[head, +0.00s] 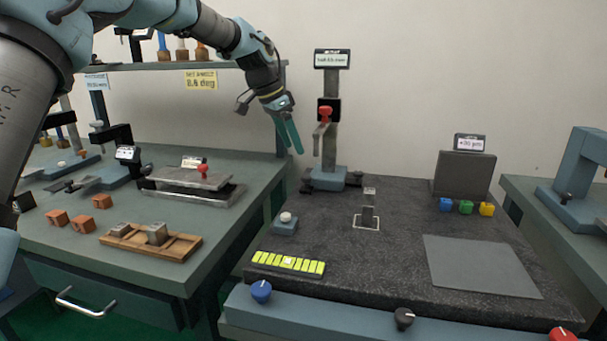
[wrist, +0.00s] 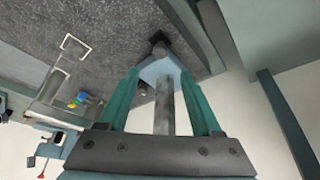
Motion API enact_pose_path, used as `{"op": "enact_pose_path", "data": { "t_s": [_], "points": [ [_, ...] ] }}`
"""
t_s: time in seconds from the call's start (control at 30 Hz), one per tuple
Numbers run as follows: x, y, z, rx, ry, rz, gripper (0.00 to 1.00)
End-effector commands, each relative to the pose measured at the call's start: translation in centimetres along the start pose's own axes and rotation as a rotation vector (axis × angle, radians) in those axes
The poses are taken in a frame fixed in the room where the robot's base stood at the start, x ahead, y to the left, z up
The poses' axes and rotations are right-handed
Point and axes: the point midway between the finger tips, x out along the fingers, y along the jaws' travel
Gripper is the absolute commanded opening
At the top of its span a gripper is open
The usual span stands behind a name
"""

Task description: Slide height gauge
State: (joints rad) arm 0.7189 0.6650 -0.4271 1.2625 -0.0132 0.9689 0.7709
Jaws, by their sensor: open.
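The height gauge stands at the back left of the dark granite plate, with a blue-grey base (head: 335,180) and an upright grey column (head: 330,160). A dark slider with a red knob (head: 325,114) sits partway up the column, and a small display (head: 332,59) tops it. My gripper (head: 291,141) is open and empty, pointing down, left of the column and apart from it in the head view. In the wrist view the open fingers (wrist: 160,80) frame the gauge's base and column, at a depth I cannot tell. A small grey block (head: 368,214) stands in a white outlined square.
The granite plate (head: 400,270) also carries a yellow-green bar (head: 288,263), a button box (head: 286,222), a grey mat (head: 480,266) and coloured cubes (head: 465,207). A shelf (head: 140,66) is behind my arm. The left bench (head: 70,250) holds a wooden tray (head: 150,242) and instruments.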

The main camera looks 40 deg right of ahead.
Motion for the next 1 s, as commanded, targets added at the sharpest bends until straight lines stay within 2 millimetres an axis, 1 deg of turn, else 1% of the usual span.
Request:
{"op": "enact_pose_path", "data": {
  "t_s": [0.17, 0.4, 0.5, 0.6, 0.7, 1.0],
  "points": [
    [2.6, 0.1, 0.1, -0.001, -0.004, 0.004, 0.66],
    [7.0, 0.0, 0.1, -0.002, -0.003, 0.001, 0.66],
    [8.4, -0.1, 0.1, -0.003, -0.002, -0.001, 0.66],
    [9.4, -0.1, 0.1, -0.003, -0.003, -0.001, 0.66],
    [9.9, -0.1, 0.1, -0.003, -0.002, -0.003, 0.66],
    [10.1, -0.1, 0.2, -0.003, -0.001, -0.003, 0.65]
  ]
}}
